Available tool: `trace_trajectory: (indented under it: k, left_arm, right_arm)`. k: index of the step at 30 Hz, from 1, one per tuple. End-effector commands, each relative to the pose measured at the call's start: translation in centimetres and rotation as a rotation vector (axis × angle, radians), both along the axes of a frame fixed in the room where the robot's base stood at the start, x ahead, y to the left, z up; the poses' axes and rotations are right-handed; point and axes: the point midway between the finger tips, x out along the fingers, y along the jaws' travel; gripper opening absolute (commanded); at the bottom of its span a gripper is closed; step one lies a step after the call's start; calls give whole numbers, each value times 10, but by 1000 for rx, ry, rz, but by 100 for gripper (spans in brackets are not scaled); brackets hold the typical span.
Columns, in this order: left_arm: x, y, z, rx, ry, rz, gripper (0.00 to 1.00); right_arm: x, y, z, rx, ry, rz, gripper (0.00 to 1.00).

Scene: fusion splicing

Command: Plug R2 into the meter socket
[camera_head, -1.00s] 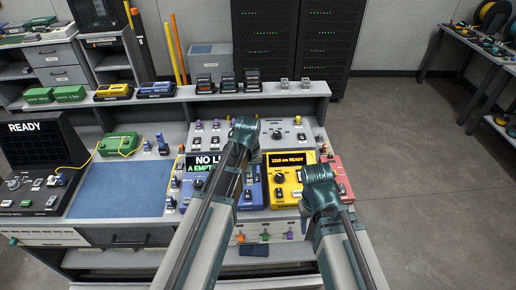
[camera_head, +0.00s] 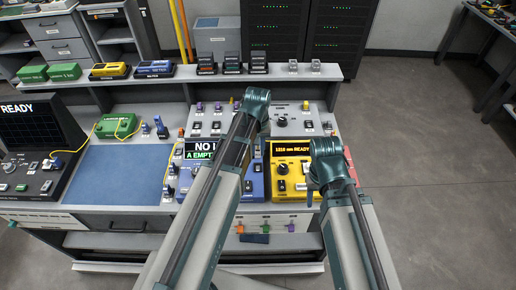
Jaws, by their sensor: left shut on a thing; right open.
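The blue meter (camera_head: 258,186) stands mid-bench. Its screen (camera_head: 206,150) reads "NO L…" and "A EMPTY…"; my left arm covers its middle, so I cannot see its socket. My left gripper (camera_head: 257,104) is over the grey back panel, beyond the meter. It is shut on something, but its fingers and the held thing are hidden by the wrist. My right gripper (camera_head: 327,163) is open, over the right edge of the yellow unit (camera_head: 284,192), which reads "1310 nm READY". I cannot make out which plug is R2.
Small plugs stand on the grey panel (camera_head: 304,123) and left of the meter. A blue mat (camera_head: 122,176) lies at left, beside a green box (camera_head: 117,126) with a yellow cable. A red unit (camera_head: 350,168) is partly behind my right wrist. The raised shelf (camera_head: 190,77) holds several boxes.

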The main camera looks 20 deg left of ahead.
Motion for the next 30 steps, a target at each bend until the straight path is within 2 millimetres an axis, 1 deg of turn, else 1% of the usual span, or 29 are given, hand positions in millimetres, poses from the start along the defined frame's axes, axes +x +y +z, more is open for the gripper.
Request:
trace_trajectory:
  k: [1,12,18,22,30]
  left_arm:
    - [0,0,-6,0,0,0,0]
    - [0,0,-40,0,0,0,0]
    - [0,0,-54,0,0,0,0]
    - [0,0,-57,0,0,0,0]
    - [0,0,-57,0,0,0,0]
  right_arm:
    - [0,0,-6,0,0,0,50]
    - [0,0,-40,0,0,0,50]
    - [0,0,-54,0,0,0,50]
    - [0,0,-57,0,0,0,50]
    - [0,0,-57,0,0,0,50]
